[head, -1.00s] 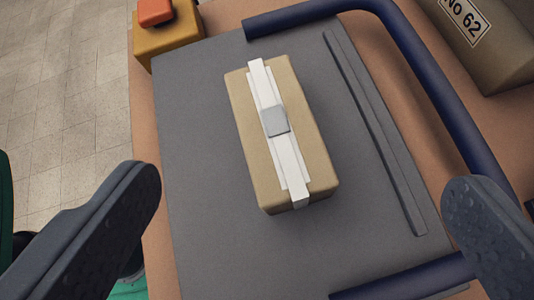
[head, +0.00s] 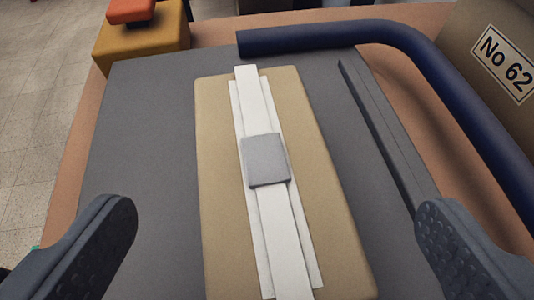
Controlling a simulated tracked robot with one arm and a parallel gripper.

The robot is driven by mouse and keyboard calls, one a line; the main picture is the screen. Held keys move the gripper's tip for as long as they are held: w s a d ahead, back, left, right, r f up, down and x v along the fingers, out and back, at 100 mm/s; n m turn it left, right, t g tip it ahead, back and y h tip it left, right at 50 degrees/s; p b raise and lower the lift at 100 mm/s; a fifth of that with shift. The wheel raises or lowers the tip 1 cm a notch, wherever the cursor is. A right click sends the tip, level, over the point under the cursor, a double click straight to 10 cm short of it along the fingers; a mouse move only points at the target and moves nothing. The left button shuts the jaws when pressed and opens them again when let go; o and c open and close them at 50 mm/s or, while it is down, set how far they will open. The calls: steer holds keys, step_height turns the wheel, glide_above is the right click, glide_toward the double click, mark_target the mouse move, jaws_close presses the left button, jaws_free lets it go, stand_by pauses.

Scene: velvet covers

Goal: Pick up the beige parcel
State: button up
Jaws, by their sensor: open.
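The beige parcel (head: 217,185) is a box with a white strap running along its top and a grey square at the strap's middle. It lies on a dark grey mat or plate (head: 140,140), and its near end runs out of the bottom of the picture. My gripper (head: 275,240) is open, with one dark finger on the left and one on the right. The parcel lies between the two fingers in the picture, with a gap on each side. No touch shows.
A dark blue tube rail (head: 310,39) curves around the back and right. A low grey ridge (head: 375,130) runs right of the parcel. An orange block with a red top (head: 145,40) stands back left. A brown box labelled "No 62" (head: 490,25) stands at right. Tiled floor (head: 40,130) lies left.

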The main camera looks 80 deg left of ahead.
mark_target(263, 172)
steer(key=shift+s+f+x, duration=0.1)
steer(key=shift+s+x, duration=0.05)
steer(key=shift+x, duration=1.2)
steer(key=shift+s+f+x, duration=0.15)
steer(key=shift+x, duration=1.2)
steer(key=c, duration=1.5)
